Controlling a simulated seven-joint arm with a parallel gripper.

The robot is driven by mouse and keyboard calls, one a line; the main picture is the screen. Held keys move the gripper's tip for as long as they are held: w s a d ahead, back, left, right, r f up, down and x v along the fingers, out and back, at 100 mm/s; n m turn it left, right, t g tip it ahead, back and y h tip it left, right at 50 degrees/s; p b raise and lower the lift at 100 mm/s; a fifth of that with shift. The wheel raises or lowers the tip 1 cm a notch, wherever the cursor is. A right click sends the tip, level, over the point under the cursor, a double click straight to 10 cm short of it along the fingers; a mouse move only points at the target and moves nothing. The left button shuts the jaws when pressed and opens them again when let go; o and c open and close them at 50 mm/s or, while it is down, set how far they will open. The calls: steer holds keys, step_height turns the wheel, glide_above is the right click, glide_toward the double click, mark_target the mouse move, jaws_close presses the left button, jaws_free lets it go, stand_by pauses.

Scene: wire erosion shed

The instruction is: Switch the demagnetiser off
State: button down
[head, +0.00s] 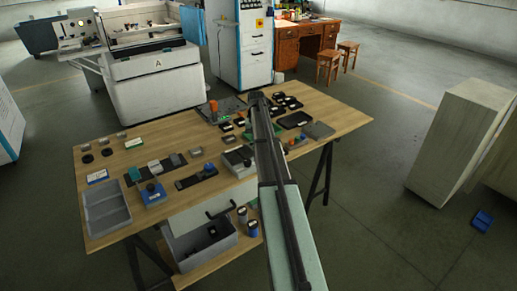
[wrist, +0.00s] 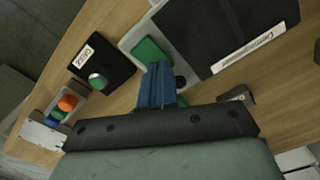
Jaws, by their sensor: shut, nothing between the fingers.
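The demagnetiser (wrist: 205,38) is a pale grey unit with a dark top and a white name label, at the upper right of the wrist view. A green piece (wrist: 151,49) sits on its pale edge, with a small dark round part (wrist: 181,83) close by; I cannot read a switch position. My gripper (wrist: 157,68) is shut and empty. Its blue fingers overlap the unit's near edge in the picture, beside the green piece; I cannot tell whether they touch. In the head view my arm hides the fingers, and I cannot surely pick out the demagnetiser there.
A black box with a green dome (wrist: 97,81) and a pale holder with an orange knob (wrist: 68,102) stand left of my fingers in the wrist view. The wooden table (head: 345,112) carries many small items, including a grey tray (head: 107,209) at front left.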

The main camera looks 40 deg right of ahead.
steer(key=shift+r, duration=3.45)
